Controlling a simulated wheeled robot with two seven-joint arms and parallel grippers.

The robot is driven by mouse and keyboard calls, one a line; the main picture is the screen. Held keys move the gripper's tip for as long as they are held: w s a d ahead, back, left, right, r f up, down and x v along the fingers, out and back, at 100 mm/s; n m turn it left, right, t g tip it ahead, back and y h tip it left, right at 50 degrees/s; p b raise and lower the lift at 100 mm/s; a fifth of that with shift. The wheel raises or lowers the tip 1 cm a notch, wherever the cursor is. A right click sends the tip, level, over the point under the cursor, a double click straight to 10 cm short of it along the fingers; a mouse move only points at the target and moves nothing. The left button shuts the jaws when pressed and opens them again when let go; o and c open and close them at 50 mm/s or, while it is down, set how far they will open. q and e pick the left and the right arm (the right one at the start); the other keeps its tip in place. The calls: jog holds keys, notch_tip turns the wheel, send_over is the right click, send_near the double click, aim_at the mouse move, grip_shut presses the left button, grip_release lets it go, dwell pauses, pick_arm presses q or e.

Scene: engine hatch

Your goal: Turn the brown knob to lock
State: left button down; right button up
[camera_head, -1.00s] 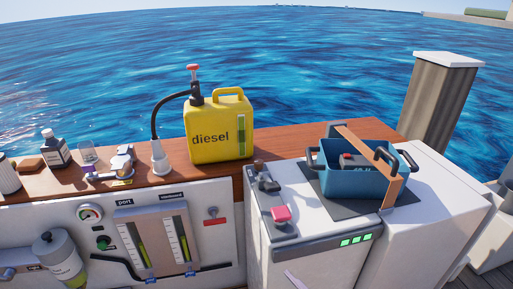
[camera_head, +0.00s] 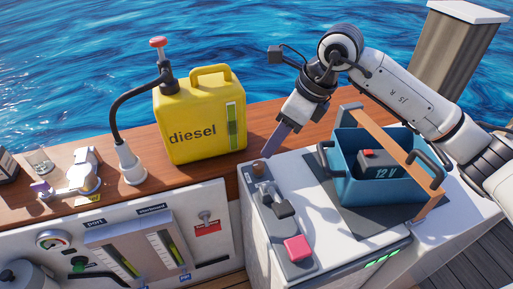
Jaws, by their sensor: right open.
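My left gripper is not in view.
A yellow diesel can (camera_head: 190,135) with a hose stands left on the wooden counter (camera_head: 150,195).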

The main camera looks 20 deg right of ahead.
aim_at(259, 164)
jog(key=x, duration=1)
jog(key=shift+d+p, duration=0.2)
jog(key=shift+p, duration=0.15)
jog(key=c, duration=1)
